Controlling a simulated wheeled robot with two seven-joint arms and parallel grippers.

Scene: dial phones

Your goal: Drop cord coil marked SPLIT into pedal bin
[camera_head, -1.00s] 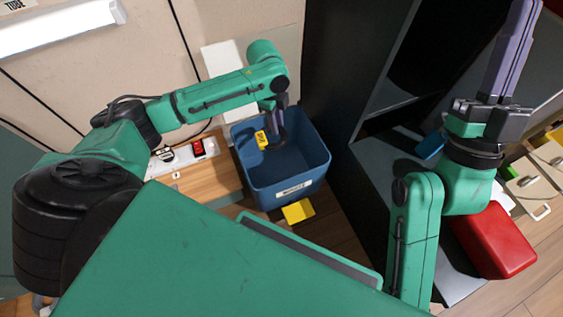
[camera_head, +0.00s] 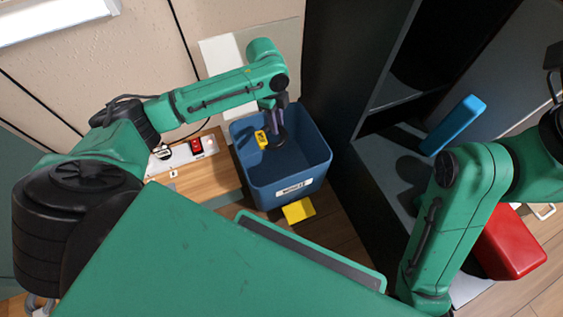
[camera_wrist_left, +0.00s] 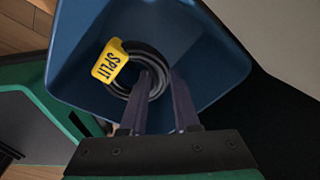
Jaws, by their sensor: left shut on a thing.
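The cord coil is a dark ring with a yellow tag reading SPLIT, seen in the left wrist view (camera_wrist_left: 134,90). In the head view its yellow tag (camera_head: 261,139) shows inside the outline of the blue bin. The bin (camera_head: 290,185) is open-topped, with a white label too small to read; it also shows in the left wrist view (camera_wrist_left: 75,75). My left gripper (camera_head: 274,122) points down into the bin mouth, shut on the coil; its purple fingers also show in the left wrist view (camera_wrist_left: 164,85). My right gripper's fingers are out of view.
A wooden surface with a power strip (camera_head: 180,155) and its red switch adjoins the bin on the left. A yellow sheet (camera_head: 299,210) lies on the floor in front. A dark cabinet (camera_head: 335,70) stands right of the bin. Blue (camera_head: 455,125) and red (camera_head: 510,245) objects are farther right.

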